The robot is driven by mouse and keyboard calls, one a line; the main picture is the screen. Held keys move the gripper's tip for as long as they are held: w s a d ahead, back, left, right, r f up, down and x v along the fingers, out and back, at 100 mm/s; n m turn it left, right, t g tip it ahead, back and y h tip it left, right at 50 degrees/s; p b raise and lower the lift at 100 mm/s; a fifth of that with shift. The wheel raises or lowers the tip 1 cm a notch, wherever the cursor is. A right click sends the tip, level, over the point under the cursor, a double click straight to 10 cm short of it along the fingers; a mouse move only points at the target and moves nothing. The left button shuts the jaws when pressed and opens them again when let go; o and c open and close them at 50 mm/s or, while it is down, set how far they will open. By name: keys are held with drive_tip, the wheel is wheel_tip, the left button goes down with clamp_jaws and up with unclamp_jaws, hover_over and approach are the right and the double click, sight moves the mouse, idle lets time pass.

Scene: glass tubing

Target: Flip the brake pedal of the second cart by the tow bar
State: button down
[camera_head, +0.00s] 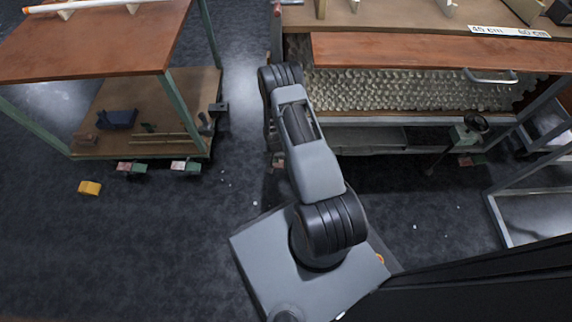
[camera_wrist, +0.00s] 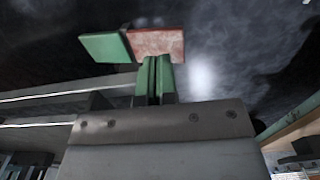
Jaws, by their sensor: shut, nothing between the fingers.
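A brake pedal with a green half (camera_wrist: 105,47) and a red half (camera_wrist: 158,43) shows at the top of the wrist view. My gripper (camera_wrist: 156,62) is shut and empty, its tips at the lower edge of the red half. I cannot tell whether they touch it. In the head view my arm mostly hides the gripper, and part of a pinkish-red pedal (camera_head: 279,168) shows just below it. The middle cart (camera_head: 430,50) has another pedal (camera_head: 470,160) low at its right. The left cart (camera_head: 90,52) has two red-and-green pedals (camera_head: 131,168) (camera_head: 186,166) along its lower front edge.
A small yellow block (camera_head: 90,187) lies on the dark floor at the left. A metal-framed rack (camera_head: 497,219) stands at the right. A dark rod with a green block (camera_head: 466,133) stands near the middle cart's right end. White bits lie on otherwise open floor.

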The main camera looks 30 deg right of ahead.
drive_tip(key=shift+f+b, duration=1.5)
drive_tip(key=shift+f, duration=0.2)
idle(0.7)
drive_tip(key=shift+r, duration=0.15)
drive_tip(key=shift+r+p, duration=2.55)
drive_tip(key=shift+r, duration=0.9)
drive_tip(key=shift+s+f, duration=0.1)
